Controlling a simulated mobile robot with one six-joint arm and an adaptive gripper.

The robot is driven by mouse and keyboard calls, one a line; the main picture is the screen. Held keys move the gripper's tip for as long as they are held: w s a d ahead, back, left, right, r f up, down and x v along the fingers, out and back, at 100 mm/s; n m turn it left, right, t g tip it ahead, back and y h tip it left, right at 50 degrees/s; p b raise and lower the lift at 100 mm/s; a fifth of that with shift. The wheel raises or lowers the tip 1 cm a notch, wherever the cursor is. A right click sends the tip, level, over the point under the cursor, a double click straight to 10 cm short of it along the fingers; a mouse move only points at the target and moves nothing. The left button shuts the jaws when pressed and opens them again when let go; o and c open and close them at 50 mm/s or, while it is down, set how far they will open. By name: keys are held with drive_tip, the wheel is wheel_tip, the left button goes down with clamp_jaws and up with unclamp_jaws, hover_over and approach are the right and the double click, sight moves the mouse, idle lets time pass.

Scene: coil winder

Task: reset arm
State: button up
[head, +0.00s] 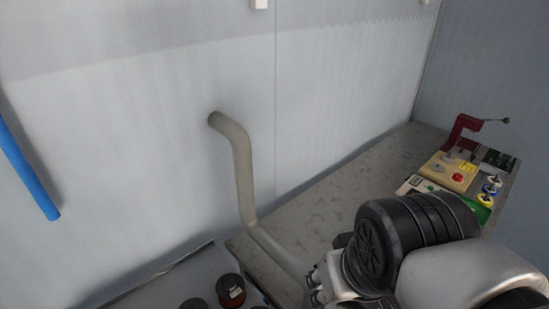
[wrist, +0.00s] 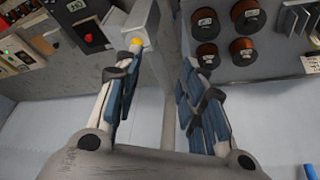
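My gripper (wrist: 157,100) shows in the wrist view with its two blue-padded fingers spread apart. Nothing is between the fingers; a grey post and a panel lie behind the gap. In the head view my arm's black joint and grey link fill the lower right, and the gripper's fingers are not visible there.
In the head view a grey bench (head: 345,200) runs along the wall, with a red clamp-like device (head: 463,130) and a beige button box (head: 448,171) at its far end. A grey pipe (head: 241,170) comes from the wall. Dark-and-copper spools (wrist: 208,55) show in the wrist view.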

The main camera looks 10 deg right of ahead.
drive_tip(key=shift+s+a+f, duration=0.2)
drive_tip(key=shift+s, duration=0.3)
drive_tip(key=shift+s+a+f, duration=0.15)
drive_tip(key=shift+s+a, duration=0.05)
drive_tip(key=shift+s, duration=0.3)
drive_tip(key=shift+c, duration=0.4)
